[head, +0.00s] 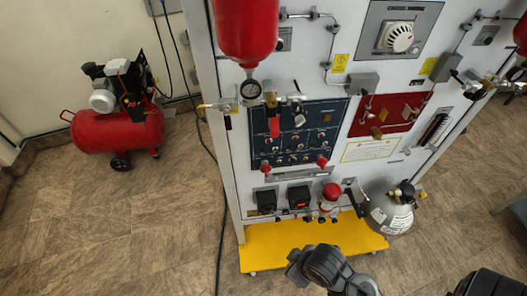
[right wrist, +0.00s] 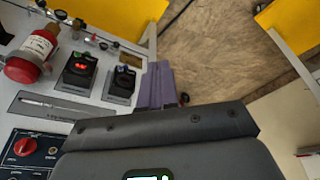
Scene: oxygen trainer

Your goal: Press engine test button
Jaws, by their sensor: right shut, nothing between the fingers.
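The trainer panel (head: 310,110) stands upright in the head view, with a dark blue control section (head: 298,130) bearing several small knobs and switches. Below it are two black switch boxes, a left one (head: 267,200) and a right one (head: 299,197). In the right wrist view, one black box (right wrist: 80,68) has a lit red display and the other box (right wrist: 122,80) has a small bluish light. My right gripper (right wrist: 157,75) shows purple fingers shut and empty, close beside that second box; contact cannot be told. No button labelled engine test is readable. My left gripper is not in view.
A red-topped cylinder (right wrist: 30,55) sits beside the boxes. A yellow base (head: 300,240) lies under the panel. A grey gas bottle (head: 388,213) hangs at lower right. A red compressor (head: 118,130) stands on the floor at left. Open floor lies left of the panel.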

